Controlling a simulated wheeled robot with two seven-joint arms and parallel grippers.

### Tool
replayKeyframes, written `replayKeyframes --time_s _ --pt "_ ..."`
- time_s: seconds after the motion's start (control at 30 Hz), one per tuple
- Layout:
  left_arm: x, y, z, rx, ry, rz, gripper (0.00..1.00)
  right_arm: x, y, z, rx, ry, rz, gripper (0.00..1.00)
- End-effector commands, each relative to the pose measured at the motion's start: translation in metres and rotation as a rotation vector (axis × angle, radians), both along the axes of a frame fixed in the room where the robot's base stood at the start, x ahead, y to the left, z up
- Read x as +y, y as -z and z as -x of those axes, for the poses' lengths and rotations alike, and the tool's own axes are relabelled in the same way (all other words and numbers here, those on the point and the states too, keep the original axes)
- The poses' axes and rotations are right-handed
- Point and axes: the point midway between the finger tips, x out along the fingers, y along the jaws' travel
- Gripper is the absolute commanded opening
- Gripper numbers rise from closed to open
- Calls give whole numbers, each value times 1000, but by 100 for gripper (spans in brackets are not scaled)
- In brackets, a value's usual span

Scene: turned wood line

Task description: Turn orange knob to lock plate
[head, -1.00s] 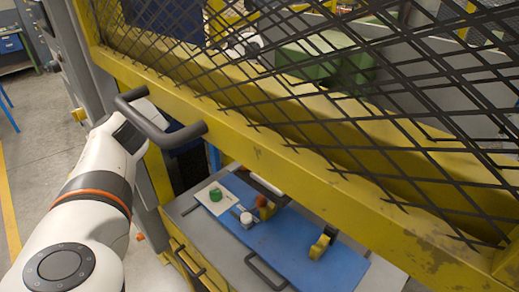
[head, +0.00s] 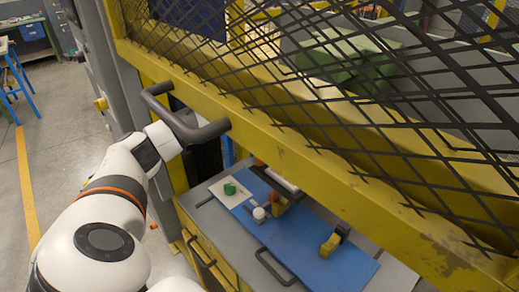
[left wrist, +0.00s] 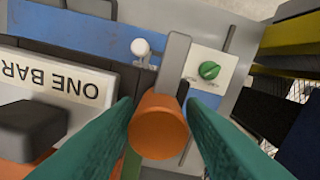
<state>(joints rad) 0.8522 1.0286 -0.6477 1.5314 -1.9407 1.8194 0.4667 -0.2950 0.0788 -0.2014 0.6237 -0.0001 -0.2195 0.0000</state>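The orange knob (left wrist: 158,130) is large in the left wrist view, below a grey bar (left wrist: 176,58). My left gripper (left wrist: 160,102) has its green fingers on either side of this knob. They lie close to its sides, but whether they press on it is unclear. In the head view my left arm (head: 118,205) reaches to the yellow guard, and its fingers are hidden. A small orange piece (head: 259,163), perhaps the knob, shows below the guard beam. The blue plate (head: 305,238) lies on the grey bench. My right gripper is not in view.
The yellow guard beam (head: 340,187) with black mesh crosses above the bench. A black handle (head: 190,127) sticks out near my left arm. A green knob (head: 229,189), a white ball (head: 258,214) and a yellow piece (head: 331,243) stand around the plate. A "ONE BAR" label (left wrist: 60,85) is beside the knob.

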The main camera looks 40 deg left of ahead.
Motion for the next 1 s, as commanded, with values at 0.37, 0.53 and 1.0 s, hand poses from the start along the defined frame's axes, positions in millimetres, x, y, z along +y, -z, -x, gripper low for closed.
replayKeyframes --time_s 0.37,0.53,1.0 --pt "0 4 0 1 0 0 29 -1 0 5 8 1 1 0" --pt "0 4 0 1 0 0 5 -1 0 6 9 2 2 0" --pt "0 3 0 -1 -132 0 5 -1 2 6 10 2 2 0"
